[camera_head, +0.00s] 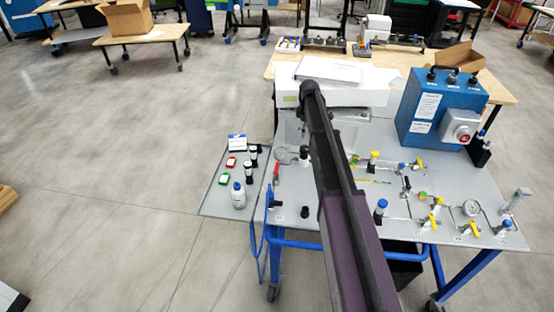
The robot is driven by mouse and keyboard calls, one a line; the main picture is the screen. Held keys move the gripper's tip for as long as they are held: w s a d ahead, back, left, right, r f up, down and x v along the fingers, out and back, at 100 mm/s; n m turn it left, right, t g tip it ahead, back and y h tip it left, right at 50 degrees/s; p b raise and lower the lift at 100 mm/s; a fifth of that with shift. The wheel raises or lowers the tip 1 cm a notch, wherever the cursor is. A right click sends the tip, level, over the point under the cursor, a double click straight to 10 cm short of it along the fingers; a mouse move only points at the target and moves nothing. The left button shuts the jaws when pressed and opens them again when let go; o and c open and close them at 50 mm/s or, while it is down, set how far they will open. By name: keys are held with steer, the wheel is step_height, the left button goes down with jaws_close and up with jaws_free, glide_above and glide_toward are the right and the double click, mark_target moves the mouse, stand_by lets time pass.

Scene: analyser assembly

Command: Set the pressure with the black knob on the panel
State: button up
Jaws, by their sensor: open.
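The grey panel (340,224) is a tabletop on a blue frame, carrying valves and fittings. A small black knob-like part (305,211) sits at its front left, and a black-topped fitting (305,151) stands further back. I cannot tell which of these is the black knob for the pressure. A round white pressure gauge (471,208) is at the panel's right; its reading is too small to make out. My arm stretches from the bottom edge across the middle of the panel and hides part of it. My gripper does not show.
A blue box (440,108) with a red-knobbed switch (461,127) stands at the back right. Yellow-handled valves and a blue-topped fitting (380,208) rise from the panel. A side shelf (217,200) at left holds a white bottle (238,196) and small items.

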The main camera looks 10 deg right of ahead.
steer(key=shift+r+p, duration=2.15)
steer(key=shift+r, duration=0.35)
steer(key=m+b, duration=1.2)
steer(key=b, duration=0.1)
glide_toward(277, 165)
step_height(277, 165, down, 5)
steer(key=w+d, duration=0.1)
steer(key=d, duration=0.2)
steer(key=shift+s+a+f+m+b, duration=0.3)
steer(key=shift+a+f+m+b, duration=0.5)
steer(key=shift+f+m, duration=0.1)
steer(key=shift+s+a+f+m+b, duration=0.25)
steer(key=shift+a+f+m+b, duration=0.5)
steer(key=shift+f+m, duration=0.15)
steer(key=shift+s, duration=0.1)
steer(key=s+d+r+n+p, duration=0.1)
steer(key=s, duration=1.4)
steer(key=s+d+r+n+p, duration=0.1)
steer(key=s+r+n+p, duration=0.1)
steer(key=s, duration=1.3)
steer(key=shift+s+d, duration=0.35)
